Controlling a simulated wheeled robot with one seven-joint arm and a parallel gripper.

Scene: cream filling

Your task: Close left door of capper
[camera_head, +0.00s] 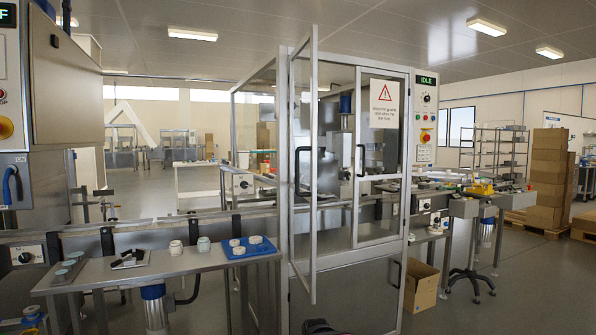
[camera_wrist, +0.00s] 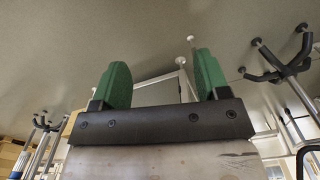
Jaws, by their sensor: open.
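The capper (camera_head: 405,215) is a tall metal-framed cabinet with clear panels in the middle of the head view. Its left door (camera_head: 313,230) stands open, swung out towards me and seen nearly edge-on. A dark handle (camera_head: 298,170) shows on that door. The right door (camera_head: 383,104) carries a warning sign and looks shut, with its own dark handle (camera_head: 362,160). My gripper (camera_wrist: 164,78) shows in the wrist view with its two green fingers apart and nothing between them. A small dark shape at the bottom edge of the head view may be part of my arm.
A side table (camera_head: 150,270) with jars, a dark tool and a blue tray (camera_head: 250,250) stands left of the open door. A conveyor runs through the capper. Stool legs show in the wrist view.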

